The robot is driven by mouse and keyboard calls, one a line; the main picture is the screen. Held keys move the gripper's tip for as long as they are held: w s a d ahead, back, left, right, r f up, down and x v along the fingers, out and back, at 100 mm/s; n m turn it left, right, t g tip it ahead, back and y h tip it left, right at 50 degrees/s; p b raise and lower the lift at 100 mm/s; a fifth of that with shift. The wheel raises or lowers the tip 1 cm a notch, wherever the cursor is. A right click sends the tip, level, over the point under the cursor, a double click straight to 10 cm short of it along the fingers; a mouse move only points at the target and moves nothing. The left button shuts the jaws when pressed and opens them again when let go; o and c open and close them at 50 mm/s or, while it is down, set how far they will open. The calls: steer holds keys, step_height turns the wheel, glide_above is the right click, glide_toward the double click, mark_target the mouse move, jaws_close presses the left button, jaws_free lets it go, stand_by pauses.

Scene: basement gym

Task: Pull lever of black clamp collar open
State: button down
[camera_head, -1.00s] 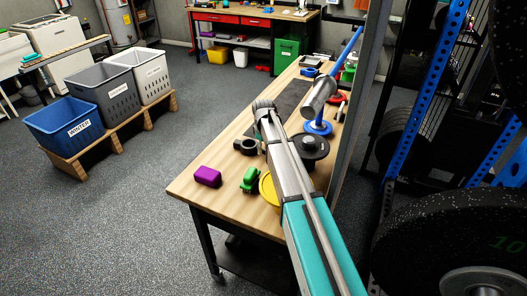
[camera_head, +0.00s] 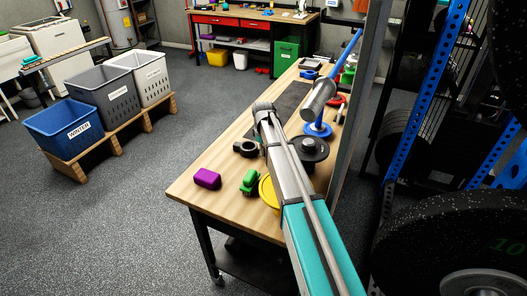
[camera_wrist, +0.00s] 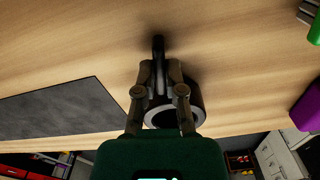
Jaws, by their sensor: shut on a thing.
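The black clamp collar (camera_head: 245,149) lies on the wooden bench top in the head view, just left of my arm. In the wrist view its dark ring (camera_wrist: 196,101) is partly hidden behind my fingers. Its lever (camera_wrist: 158,46) shows as a dark narrow piece sticking out past my fingertips. My gripper (camera_wrist: 161,72) is shut on the lever, with one finger on each side of it. In the head view my arm hides the fingers. I cannot tell how far the lever stands open.
A purple block (camera_head: 207,178) and a green clamp-like object (camera_head: 250,181) lie near the bench's front edge. A yellow plate (camera_head: 268,194), a black plate (camera_head: 309,150) and a blue-based post (camera_head: 318,130) stand close to my arm. A dark mat (camera_wrist: 60,112) lies beside the collar.

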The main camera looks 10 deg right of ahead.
steer(key=shift+w+d+n, duration=0.1)
steer(key=shift+n, duration=0.8)
steer(key=c, duration=0.7)
jaws_free()
steer(key=shift+m, duration=0.4)
